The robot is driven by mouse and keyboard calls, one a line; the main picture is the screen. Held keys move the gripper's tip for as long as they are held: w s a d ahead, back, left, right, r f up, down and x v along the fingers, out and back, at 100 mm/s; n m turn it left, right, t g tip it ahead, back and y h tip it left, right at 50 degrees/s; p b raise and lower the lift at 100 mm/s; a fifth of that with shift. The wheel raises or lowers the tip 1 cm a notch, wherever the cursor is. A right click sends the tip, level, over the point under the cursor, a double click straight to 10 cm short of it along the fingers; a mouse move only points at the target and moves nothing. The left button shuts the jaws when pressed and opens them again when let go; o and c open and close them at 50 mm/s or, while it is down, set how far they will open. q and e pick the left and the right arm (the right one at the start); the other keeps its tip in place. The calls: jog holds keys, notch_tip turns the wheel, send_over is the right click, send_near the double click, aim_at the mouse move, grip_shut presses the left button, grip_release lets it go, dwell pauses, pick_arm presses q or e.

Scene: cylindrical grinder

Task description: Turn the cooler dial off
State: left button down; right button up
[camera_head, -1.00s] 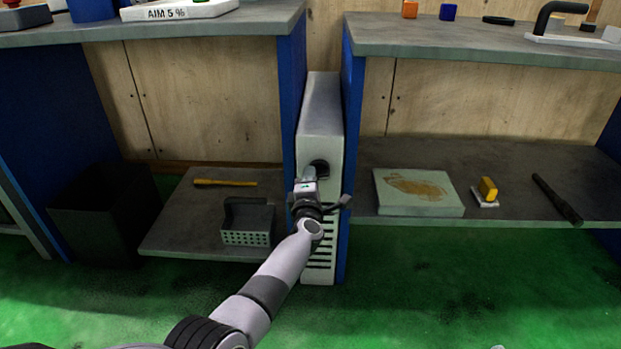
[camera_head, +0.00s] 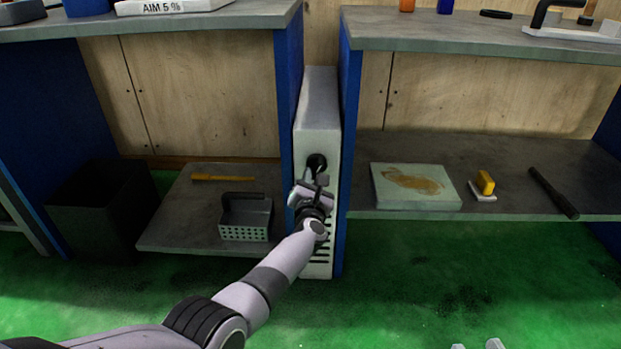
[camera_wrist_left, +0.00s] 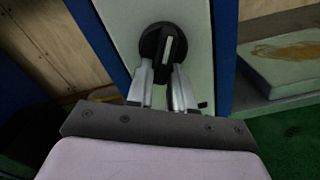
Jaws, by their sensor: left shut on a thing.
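The cooler (camera_head: 320,115) is a narrow white cabinet standing between two blue bench panels. Its round black dial (camera_head: 316,162) is on the front face, partly hidden by my gripper in the head view. In the left wrist view the dial (camera_wrist_left: 152,42) shows a pale pointer bar, close to upright and leaning slightly right at the top. My left gripper (camera_wrist_left: 163,68) is shut on the dial, its fingers at the lower part of the knob; it also shows in the head view (camera_head: 314,180). Two pale tips of my right gripper (camera_head: 477,345) show apart at the bottom edge.
Low shelves flank the cooler. The left one holds a grey basket (camera_head: 245,218) and a yellow-handled tool (camera_head: 223,178); a black bin (camera_head: 100,210) stands beside it. The right one holds a stained slab (camera_head: 415,187), a yellow block (camera_head: 485,183) and a dark rod (camera_head: 553,192). Green floor in front is clear.

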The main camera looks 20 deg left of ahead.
pick_arm(q)
jog(key=n, duration=0.2)
jog(key=d+n, duration=0.1)
jog(key=n, duration=0.2)
jog(key=shift+w+f, duration=0.1)
jog(key=shift+w, duration=0.05)
jog(key=shift+n, duration=0.3)
dwell(0.3)
jog(key=c, duration=1.1)
grip_release()
jog(key=shift+p+v, duration=2.85)
jog(key=shift+v, duration=0.75)
pick_arm(e)
jog(key=shift+w+a+m+g+y, duration=0.25)
jog(key=shift+a+m+g+y, duration=0.15)
jog(key=shift+a+g, duration=0.35)
jog(key=shift+w+a+m+g+y, duration=0.25)
jog(key=shift+a+m+g, duration=0.3)
jog(key=shift+a, duration=0.4)
